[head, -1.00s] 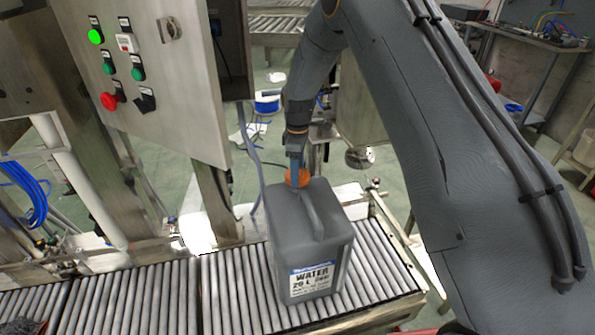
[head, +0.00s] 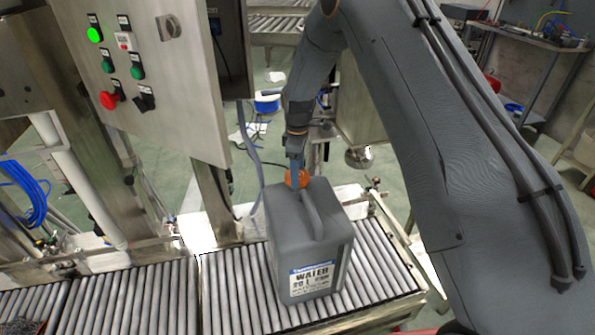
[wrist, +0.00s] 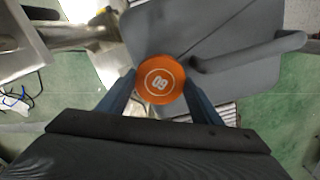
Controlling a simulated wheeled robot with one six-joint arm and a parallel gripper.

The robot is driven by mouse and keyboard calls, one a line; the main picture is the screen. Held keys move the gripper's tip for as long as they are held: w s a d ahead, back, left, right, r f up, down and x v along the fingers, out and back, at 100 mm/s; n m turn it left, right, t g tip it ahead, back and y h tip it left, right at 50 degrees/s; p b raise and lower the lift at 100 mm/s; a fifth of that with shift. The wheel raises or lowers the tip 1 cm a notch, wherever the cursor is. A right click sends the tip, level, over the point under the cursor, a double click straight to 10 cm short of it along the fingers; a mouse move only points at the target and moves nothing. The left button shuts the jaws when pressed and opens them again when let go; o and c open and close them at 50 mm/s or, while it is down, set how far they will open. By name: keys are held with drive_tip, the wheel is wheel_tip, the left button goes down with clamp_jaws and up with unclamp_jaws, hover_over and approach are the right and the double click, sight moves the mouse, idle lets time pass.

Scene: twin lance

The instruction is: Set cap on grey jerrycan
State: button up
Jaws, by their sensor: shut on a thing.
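The grey jerrycan (head: 318,245) stands upright on the roller conveyor, with a white "WATER 20 L" label facing the head camera. In the wrist view its grey top and raised handle (wrist: 240,58) fill the upper middle and right. The orange cap (wrist: 160,80) is round, with a white ring and number on top. It also shows in the head view (head: 298,178) at the jerrycan's back left top corner. My gripper (wrist: 160,92) points down and is shut on the cap, one finger on each side. The jerrycan's neck is hidden, so I cannot tell whether the cap touches it.
The roller conveyor (head: 235,300) runs along the front, with free rollers left of the jerrycan. A steel control panel (head: 140,65) with buttons stands at the left. A workbench (head: 530,42) is at the back right.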

drive_tip(key=shift+f+b, duration=0.45)
drive_tip(key=shift+f, duration=0.45)
drive_tip(key=o, duration=1.1)
drive_tip(key=shift+r, duration=0.1)
wheel_tip(320, 180, up, 7)
drive_tip(key=shift+r+b, duration=0.2)
drive_tip(key=shift+b, duration=0.55)
drive_tip(key=s+d+r+m, duration=0.2)
drive_tip(key=s+d+m, duration=0.2)
drive_tip(key=s, duration=0.7)
drive_tip(key=s+d+r+m, duration=0.2)
drive_tip(key=s+d+m, duration=0.3)
drive_tip(key=s, duration=0.6)
drive_tip(key=s+d+r+m, duration=0.3)
drive_tip(key=s+d+m, duration=0.2)
drive_tip(key=s, duration=0.6)
drive_tip(key=shift+s+m, duration=0.3)
drive_tip(key=shift+m, duration=0.2)
